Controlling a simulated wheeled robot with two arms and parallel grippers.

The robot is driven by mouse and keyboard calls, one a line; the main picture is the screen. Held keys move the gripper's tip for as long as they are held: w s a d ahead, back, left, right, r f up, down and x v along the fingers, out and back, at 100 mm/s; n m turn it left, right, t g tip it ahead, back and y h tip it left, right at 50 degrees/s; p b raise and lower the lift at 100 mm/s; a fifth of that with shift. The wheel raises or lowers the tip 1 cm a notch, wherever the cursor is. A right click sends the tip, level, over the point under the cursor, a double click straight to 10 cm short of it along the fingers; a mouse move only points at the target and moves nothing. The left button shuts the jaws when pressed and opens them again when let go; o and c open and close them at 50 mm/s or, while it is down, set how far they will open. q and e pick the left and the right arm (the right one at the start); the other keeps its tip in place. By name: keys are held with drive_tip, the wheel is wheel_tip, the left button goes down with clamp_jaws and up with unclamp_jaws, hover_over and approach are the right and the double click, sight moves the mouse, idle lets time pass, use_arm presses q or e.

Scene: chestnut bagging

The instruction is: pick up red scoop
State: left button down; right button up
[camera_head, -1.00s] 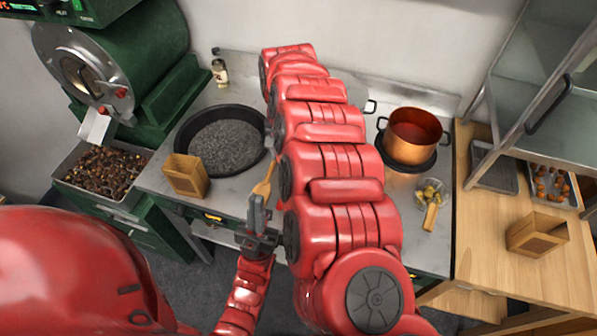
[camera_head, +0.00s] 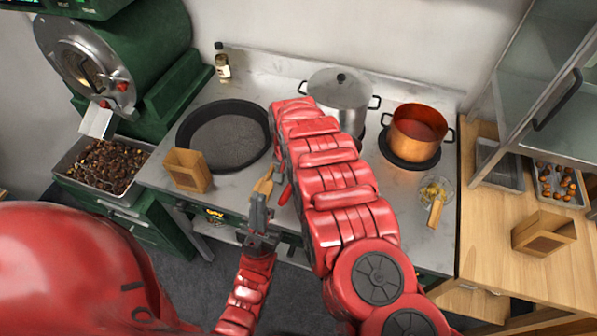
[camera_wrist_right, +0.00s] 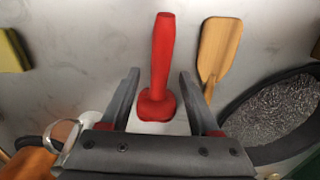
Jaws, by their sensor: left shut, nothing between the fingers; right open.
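The red scoop's handle (camera_wrist_right: 162,55) lies on the grey counter in the right wrist view. Its wider red end is lower in that picture, between the fingers; the rest of the scoop is hidden. In the head view a small red handle end (camera_head: 286,194) shows beside my right arm. My right gripper (camera_wrist_right: 158,80) is open, with one finger on each side of the scoop and visible gaps to both. My right arm hides this gripper in the head view. My left gripper (camera_head: 259,215) is shut and empty, near the counter's front edge.
A wooden spatula (camera_wrist_right: 219,50) lies close beside the scoop. Chestnuts (camera_head: 105,165) fill a tray at left.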

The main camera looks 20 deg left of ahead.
drive_tip(key=shift+s+f, duration=0.1)
drive_tip(key=shift+f, duration=1.1)
drive_tip(key=shift+c, duration=0.3)
clamp_jaws()
